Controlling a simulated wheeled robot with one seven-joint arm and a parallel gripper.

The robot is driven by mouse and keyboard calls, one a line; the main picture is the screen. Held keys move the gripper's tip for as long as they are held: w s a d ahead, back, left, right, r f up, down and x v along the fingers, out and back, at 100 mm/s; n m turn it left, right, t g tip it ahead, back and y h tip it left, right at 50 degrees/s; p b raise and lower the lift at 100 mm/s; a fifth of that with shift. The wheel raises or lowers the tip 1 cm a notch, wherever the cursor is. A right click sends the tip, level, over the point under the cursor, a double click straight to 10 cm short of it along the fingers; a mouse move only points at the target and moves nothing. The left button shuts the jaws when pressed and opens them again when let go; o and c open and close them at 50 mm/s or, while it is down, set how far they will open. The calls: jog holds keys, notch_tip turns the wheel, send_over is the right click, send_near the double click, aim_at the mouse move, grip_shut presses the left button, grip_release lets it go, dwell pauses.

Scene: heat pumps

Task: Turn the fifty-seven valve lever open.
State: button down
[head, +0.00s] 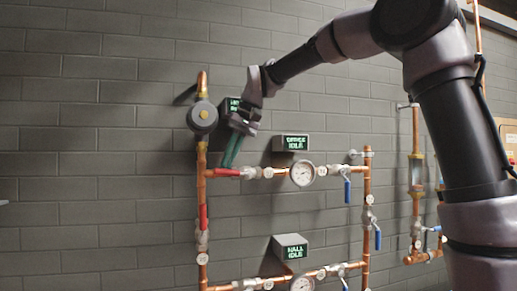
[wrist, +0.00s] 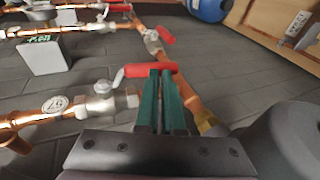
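The red lever (head: 226,172) sits on a valve on the upper horizontal copper pipe and points left, roughly along the pipe. In the wrist view the red lever (wrist: 150,70) lies across the tips of my green fingers. A round tag (wrist: 57,104) on the same pipe seems to read 57, upside down; in the head view the tags are too small to read. My gripper (head: 227,164) reaches down to the lever from above. In the wrist view its fingers (wrist: 163,74) are close together, with no lever visible between them. Whether the tips touch the lever is unclear.
A pressure gauge (head: 302,173) and a valve with a blue lever (head: 347,190) are to the right. Another red lever (head: 203,216) hangs on the vertical pipe below. A round pump (head: 202,117) and a display box (head: 291,143) are close to the gripper.

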jog(key=shift+s+a+f, duration=0.2)
jog(key=shift+a+f, duration=0.15)
jog(key=shift+f, duration=0.2)
jog(key=shift+s+f, duration=0.1)
jog(key=shift+f, duration=0.15)
jog(key=w+v, duration=0.1)
jog(key=v, duration=1)
jog(key=s+d+f+m+t+h, duration=0.1)
jog(key=s+d+f+m+t, duration=0.2)
jog(key=d, duration=0.6)
jog(key=s+d+f, duration=0.2)
jog(key=s+d, duration=0.2)
jog(key=d, duration=0.4)
jog(key=s+d+f+m+t+h, duration=0.1)
jog(key=s+d+f+m+t, duration=0.2)
jog(key=s+d+f, duration=0.7)
jog(key=shift+d+f+m+h, duration=0.3)
jog(key=shift+d+f+m, duration=0.2)
jog(key=shift+d+f, duration=0.45)
